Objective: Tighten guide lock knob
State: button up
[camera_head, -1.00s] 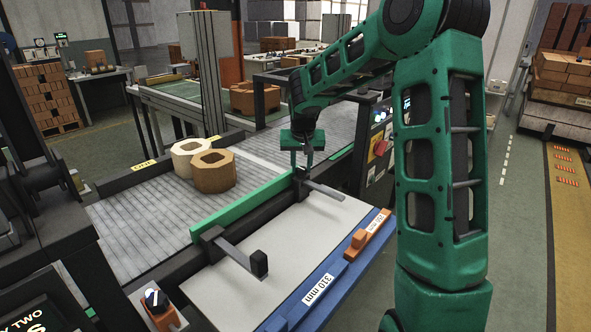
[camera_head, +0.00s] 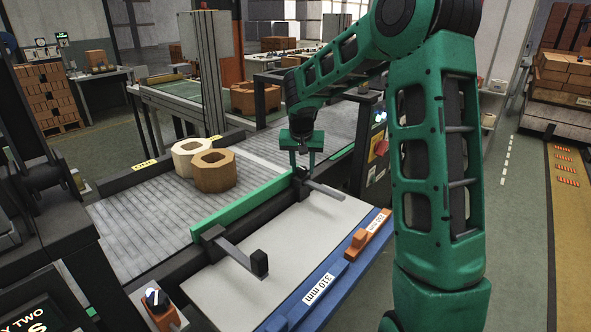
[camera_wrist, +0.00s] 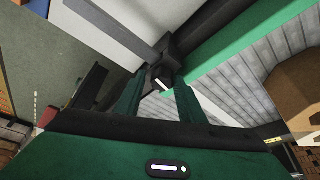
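The green guide bar (camera_head: 240,209) lies along the near edge of the roller conveyor. Two dark arms run from it across the grey plate. My gripper (camera_head: 303,171) points down at the far dark clamp, at the guide's far end. In the wrist view, the dark guide lock knob (camera_wrist: 161,79) with a white pointer mark sits between the tips of my gripper (camera_wrist: 162,86). The fingers stand apart on either side of the knob. Whether both press on it cannot be told.
Two hexagonal blocks, one cream (camera_head: 190,153) and one brown (camera_head: 213,172), stand on the conveyor (camera_head: 135,225). A blue scale rail (camera_head: 335,278) marked 310 mm edges the plate and carries an orange slider (camera_head: 366,233). An orange switch box (camera_head: 160,312) stands at front left.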

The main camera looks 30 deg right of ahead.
jog(key=shift+a+r, duration=0.1)
jog(key=shift+r, duration=0.15)
jog(key=v, duration=1)
